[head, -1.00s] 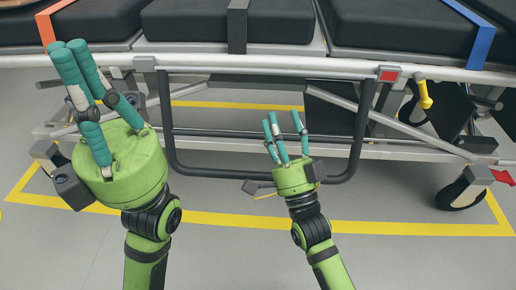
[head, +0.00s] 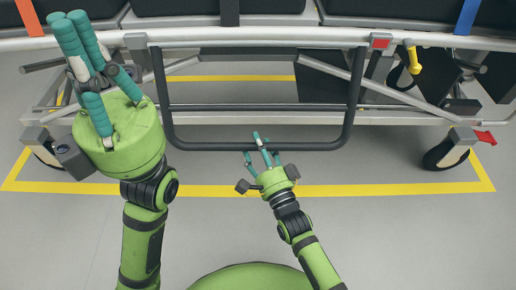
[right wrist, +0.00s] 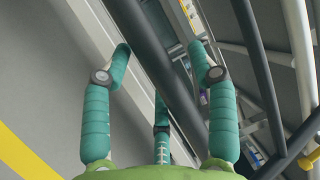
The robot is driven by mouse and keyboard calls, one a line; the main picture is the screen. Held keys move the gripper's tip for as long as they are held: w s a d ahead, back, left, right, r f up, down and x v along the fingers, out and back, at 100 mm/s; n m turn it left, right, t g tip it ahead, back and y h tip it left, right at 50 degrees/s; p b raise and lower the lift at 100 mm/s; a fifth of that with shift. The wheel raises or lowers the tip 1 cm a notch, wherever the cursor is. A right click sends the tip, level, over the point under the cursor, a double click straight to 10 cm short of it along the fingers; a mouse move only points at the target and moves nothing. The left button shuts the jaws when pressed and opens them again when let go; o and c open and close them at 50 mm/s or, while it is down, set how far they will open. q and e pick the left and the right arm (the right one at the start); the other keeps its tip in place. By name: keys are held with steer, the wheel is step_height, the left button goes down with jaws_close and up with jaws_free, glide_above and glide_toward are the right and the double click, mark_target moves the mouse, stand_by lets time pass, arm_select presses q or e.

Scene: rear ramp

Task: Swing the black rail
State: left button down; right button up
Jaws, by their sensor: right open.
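The black rail (head: 205,145) is a dark U-shaped bar frame hanging down on the near side of the stretcher. Its lower bar runs level across the middle of the head view. My right gripper (head: 260,152) is at this lower bar, left of its right corner. In the right wrist view a thick dark bar of the rail (right wrist: 148,45) runs slantwise between the spread fingers of my right gripper (right wrist: 160,55). The fingers are open; I cannot tell whether they touch it. My left gripper (head: 72,35) is raised at the left, away from the rail, its fingertips close together.
The stretcher's pale side tube (head: 280,37) runs across the top, with a red block (head: 380,42) and a yellow knob (head: 413,57) at right. Wheels (head: 446,152) stand at both lower sides. A yellow floor line (head: 370,189) crosses bare grey floor in front.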

steer(key=shift+w, duration=0.1)
jaws_close()
steer(key=shift+r, duration=0.1)
